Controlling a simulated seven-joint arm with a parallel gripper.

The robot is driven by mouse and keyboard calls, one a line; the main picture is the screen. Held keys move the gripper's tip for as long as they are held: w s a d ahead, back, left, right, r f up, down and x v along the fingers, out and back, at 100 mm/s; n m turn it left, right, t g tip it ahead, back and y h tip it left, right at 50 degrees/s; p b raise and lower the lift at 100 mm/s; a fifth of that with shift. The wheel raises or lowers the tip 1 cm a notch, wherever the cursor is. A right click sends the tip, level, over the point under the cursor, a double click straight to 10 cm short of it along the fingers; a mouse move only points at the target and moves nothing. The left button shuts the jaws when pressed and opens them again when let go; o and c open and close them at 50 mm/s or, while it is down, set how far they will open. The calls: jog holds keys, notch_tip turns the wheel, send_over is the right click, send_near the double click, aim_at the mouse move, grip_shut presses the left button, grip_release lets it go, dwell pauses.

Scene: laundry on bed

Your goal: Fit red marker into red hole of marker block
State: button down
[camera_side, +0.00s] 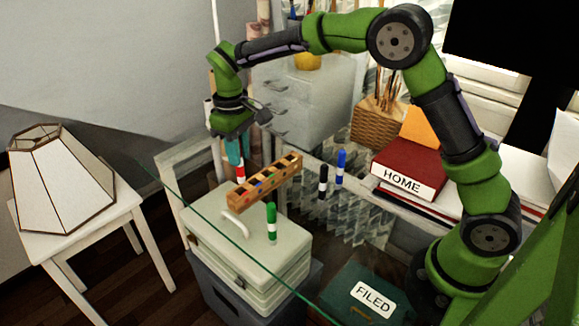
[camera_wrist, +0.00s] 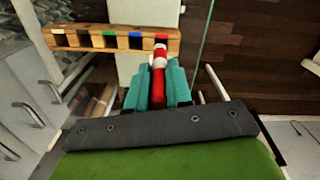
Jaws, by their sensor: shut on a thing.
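My gripper (camera_side: 238,160) points down with its teal fingers shut on the red marker (camera_side: 240,172); the wrist view shows the marker (camera_wrist: 158,85) between them, white and red end outward. The wooden marker block (camera_side: 268,182) lies on the glass desk, just right of and below the marker in the side view. In the wrist view the block (camera_wrist: 70,42) shows coloured holes, with the red hole (camera_wrist: 161,36) at its right end. The marker's far end overlaps the block's edge beside that hole; I cannot tell whether they touch.
A green marker (camera_side: 271,222) stands in front of the block. A black marker (camera_side: 323,182) and a blue marker (camera_side: 340,168) stand to its right. The red HOME binder (camera_side: 408,175) and a wicker basket (camera_side: 377,124) are farther right. Drawers (camera_side: 300,105) stand behind.

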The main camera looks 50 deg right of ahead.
aim_at(239, 181)
jog(key=shift+w+a+r, duration=0.1)
jog(key=shift+w+r, duration=0.05)
jog(key=shift+w, duration=0.2)
notch_tip(239, 181, down, 7)
jog(key=shift+s+f, duration=0.1)
jog(key=shift+f, duration=0.1)
jog(key=c, duration=1)
grip_release()
jog(key=shift+f, duration=0.15)
jog(key=shift+c, duration=0.2)
